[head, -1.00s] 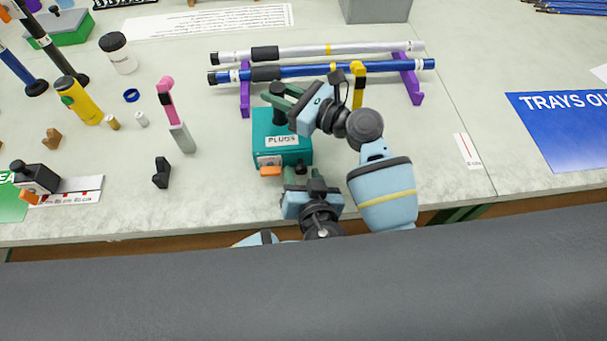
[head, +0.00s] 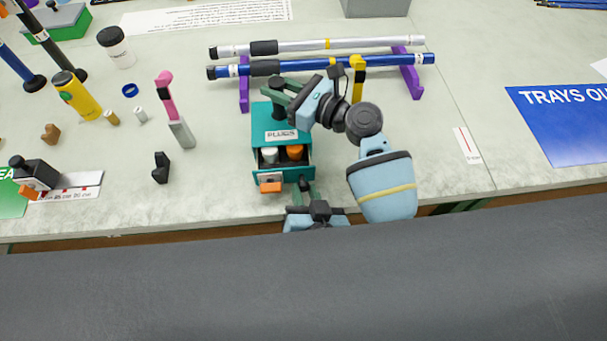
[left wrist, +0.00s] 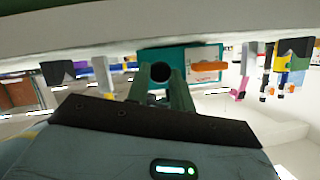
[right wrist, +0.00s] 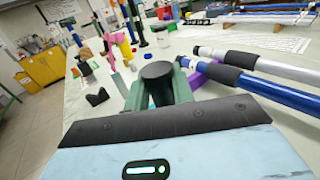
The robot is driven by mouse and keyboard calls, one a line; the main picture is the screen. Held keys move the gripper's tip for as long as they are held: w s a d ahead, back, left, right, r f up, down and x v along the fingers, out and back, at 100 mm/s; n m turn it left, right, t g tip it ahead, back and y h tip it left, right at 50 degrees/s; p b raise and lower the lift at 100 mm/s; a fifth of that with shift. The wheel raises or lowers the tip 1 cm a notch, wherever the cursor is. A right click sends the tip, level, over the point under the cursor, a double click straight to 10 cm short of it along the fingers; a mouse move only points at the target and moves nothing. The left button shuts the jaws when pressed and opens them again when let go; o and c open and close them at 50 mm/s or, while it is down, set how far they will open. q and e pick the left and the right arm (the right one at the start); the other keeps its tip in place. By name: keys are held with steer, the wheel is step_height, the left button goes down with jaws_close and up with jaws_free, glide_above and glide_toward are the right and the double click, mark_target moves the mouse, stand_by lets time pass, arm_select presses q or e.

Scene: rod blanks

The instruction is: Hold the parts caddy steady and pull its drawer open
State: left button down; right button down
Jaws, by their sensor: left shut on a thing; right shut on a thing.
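The teal parts caddy (head: 263,125), labelled PLUGS, stands on the bench. Its drawer (head: 292,175) is pulled out toward me, with a white plug (head: 269,155) and an orange plug (head: 294,152) showing inside. My right gripper (head: 279,88) is shut on the black knob on the caddy's top; the knob (right wrist: 157,70) shows between the fingers in the right wrist view. My left gripper (head: 304,187) is at the drawer front, shut on its dark round knob (left wrist: 160,72). An orange tab (head: 270,187) sits on the drawer front at left.
A black block (head: 161,168) and a pink-and-grey tool (head: 181,133) stand to the left. The bench's front edge is close below the drawer.

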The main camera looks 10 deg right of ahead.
arm_select(q)
steer(key=shift+s, duration=1.5)
steer(key=c, duration=1.2)
jaws_free()
